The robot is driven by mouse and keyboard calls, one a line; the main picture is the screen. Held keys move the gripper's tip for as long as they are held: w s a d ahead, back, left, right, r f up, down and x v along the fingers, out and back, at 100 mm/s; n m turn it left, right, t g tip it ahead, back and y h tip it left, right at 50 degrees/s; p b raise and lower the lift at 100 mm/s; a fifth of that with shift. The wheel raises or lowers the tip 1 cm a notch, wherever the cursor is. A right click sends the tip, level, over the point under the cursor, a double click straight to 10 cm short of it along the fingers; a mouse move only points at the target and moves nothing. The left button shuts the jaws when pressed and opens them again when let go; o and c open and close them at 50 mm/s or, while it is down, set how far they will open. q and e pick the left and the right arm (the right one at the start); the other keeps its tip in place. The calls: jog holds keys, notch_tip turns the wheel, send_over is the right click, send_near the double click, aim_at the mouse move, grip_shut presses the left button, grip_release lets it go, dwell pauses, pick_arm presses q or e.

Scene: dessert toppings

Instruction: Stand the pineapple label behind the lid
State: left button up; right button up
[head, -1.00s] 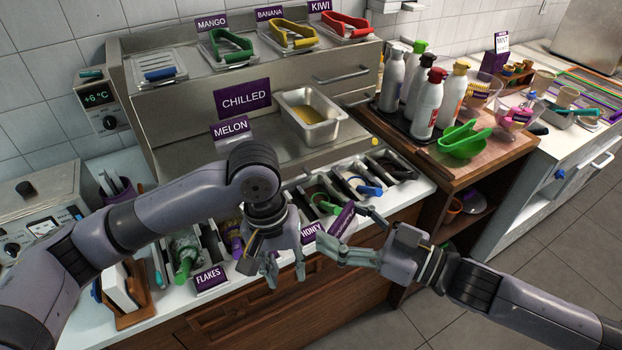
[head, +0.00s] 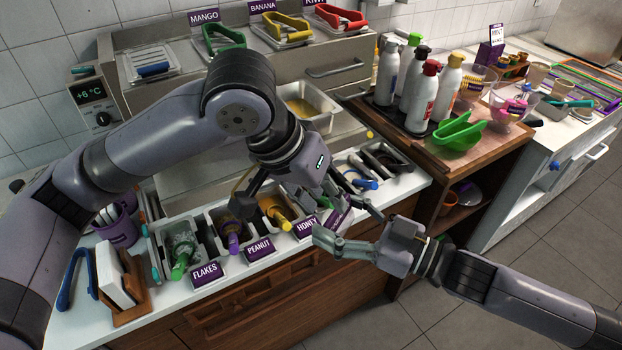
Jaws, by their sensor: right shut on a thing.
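A purple label (head: 340,213), its print too small to read, is held between the fingers of my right gripper (head: 340,218) above the front counter edge. The steel lid (head: 147,56) with a blue handle lies on the top shelf at the left, beside the mango container. No label stands behind it. My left gripper (head: 325,192) is over the counter bins, close to the purple label; its fingers are mostly hidden, so I cannot tell whether it touches the label.
Bins fill the front counter, labelled flakes (head: 205,272), peanut (head: 260,247) and honey (head: 306,227).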

aim_at(334, 211)
pick_arm(q)
jog(key=x, duration=0.6)
jog(key=shift+r, duration=0.1)
grip_shut()
dwell(0.4)
pick_arm(e)
jog(key=o, duration=1.2)
jog(key=shift+o, duration=0.2)
jog(key=shift+d, duration=0.1)
